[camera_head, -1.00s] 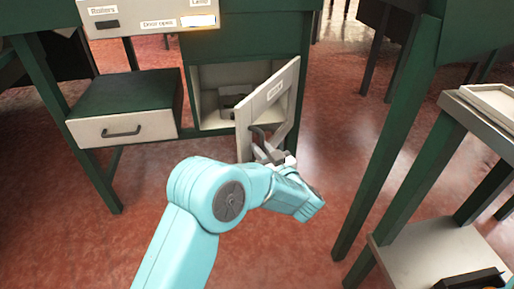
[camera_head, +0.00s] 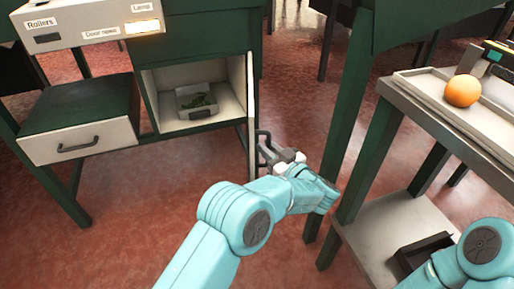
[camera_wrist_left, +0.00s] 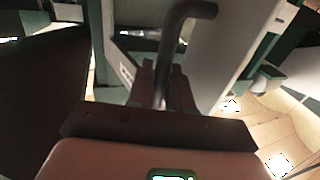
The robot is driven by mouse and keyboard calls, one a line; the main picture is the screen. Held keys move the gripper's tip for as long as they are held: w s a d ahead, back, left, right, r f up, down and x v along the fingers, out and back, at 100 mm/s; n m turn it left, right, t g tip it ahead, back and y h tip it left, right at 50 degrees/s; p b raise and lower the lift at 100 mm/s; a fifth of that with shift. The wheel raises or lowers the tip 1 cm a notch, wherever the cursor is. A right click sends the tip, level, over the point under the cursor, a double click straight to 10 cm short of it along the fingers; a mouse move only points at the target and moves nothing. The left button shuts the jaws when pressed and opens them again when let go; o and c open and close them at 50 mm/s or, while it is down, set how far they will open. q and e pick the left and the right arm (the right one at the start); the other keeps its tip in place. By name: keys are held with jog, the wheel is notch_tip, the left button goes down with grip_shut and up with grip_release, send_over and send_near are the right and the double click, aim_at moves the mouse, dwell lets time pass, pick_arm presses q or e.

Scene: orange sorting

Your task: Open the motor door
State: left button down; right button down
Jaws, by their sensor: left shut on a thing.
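The motor door (camera_head: 251,110) is a pale panel hinged at the right side of a green cabinet. It stands swung wide open, seen almost edge-on in the head view. Its dark bar handle (camera_head: 262,142) faces right. My left gripper (camera_head: 272,157) is at the handle, shut on it. In the left wrist view the handle (camera_wrist_left: 181,22) runs down between my left gripper's dark fingers (camera_wrist_left: 163,88), beside the pale door face (camera_wrist_left: 232,45). My right gripper is out of view; only part of my right arm shows at lower right.
A closed drawer (camera_head: 78,143) is at left. A green table leg (camera_head: 345,135) stands close to the gripper's right. An orange (camera_head: 462,90) lies on the tray at right.

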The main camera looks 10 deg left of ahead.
pick_arm(q)
jog(key=shift+w+d, duration=0.15)
jog(key=shift+d, duration=0.15)
jog(key=c, duration=1.2)
grip_release()
